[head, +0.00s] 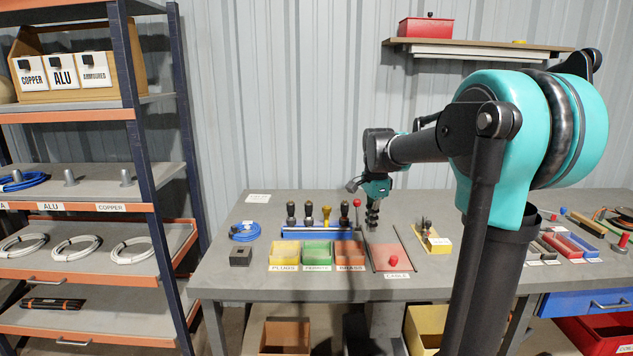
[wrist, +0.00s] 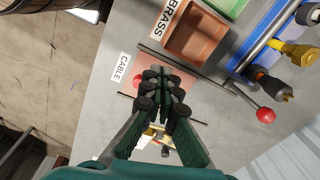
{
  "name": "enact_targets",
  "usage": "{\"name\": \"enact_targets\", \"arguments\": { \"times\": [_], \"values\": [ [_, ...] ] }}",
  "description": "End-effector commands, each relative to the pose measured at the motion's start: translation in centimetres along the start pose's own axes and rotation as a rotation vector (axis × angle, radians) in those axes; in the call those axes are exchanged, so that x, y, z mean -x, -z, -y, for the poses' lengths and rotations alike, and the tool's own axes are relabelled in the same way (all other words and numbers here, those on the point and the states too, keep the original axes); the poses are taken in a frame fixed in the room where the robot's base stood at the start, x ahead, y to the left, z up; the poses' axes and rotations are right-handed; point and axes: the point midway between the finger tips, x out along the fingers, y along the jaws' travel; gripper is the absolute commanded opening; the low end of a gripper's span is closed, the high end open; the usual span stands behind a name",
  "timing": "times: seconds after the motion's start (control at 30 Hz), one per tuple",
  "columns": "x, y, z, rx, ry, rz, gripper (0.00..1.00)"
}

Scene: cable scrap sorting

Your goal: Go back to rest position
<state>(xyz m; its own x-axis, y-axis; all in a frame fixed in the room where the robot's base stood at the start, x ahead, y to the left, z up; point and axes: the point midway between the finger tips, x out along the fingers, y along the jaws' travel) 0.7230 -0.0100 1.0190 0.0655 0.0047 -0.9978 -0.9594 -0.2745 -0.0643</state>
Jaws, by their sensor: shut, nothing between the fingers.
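My gripper (head: 373,217) hangs above the workbench (head: 232,284), near the back of the cable area (head: 391,257). In the wrist view my gripper (wrist: 162,88) has its dark fingers together with nothing between them. The cable area is a flat reddish plate between two dark rails, with a red knob on it (head: 393,261). In the wrist view my fingers hide part of the plate. The gap between the fingers and the bench is hard to judge.
Yellow (head: 284,251), green (head: 317,251) and orange (head: 350,252) bins stand left of the cable area. Behind them is a blue rack (head: 318,234) with several tools. A red-ball lever (head: 357,204) stands close to my gripper. A shelf unit (head: 140,130) is at the left.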

Motion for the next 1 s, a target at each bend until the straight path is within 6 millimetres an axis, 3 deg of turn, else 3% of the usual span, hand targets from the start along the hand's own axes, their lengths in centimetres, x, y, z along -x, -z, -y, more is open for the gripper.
{"name": "enact_targets", "arguments": {
  "times": [0.27, 0.5, 0.7, 0.83, 1.0],
  "values": [
    [-4.6, -0.6, -6.1, 0.336, 0.074, -0.032, 0.0],
    [-11.6, -2.0, -15.9, 0.835, 0.161, -0.13, 0.0],
    [-15.9, -3.2, -22.3, 1.156, 0.191, -0.222, 0.0],
    [-17.1, -3.6, -24.1, 1.255, 0.195, -0.254, 0.0],
    [-17.4, -3.7, -24.5, 1.284, 0.196, -0.264, 0.0]
  ]
}}
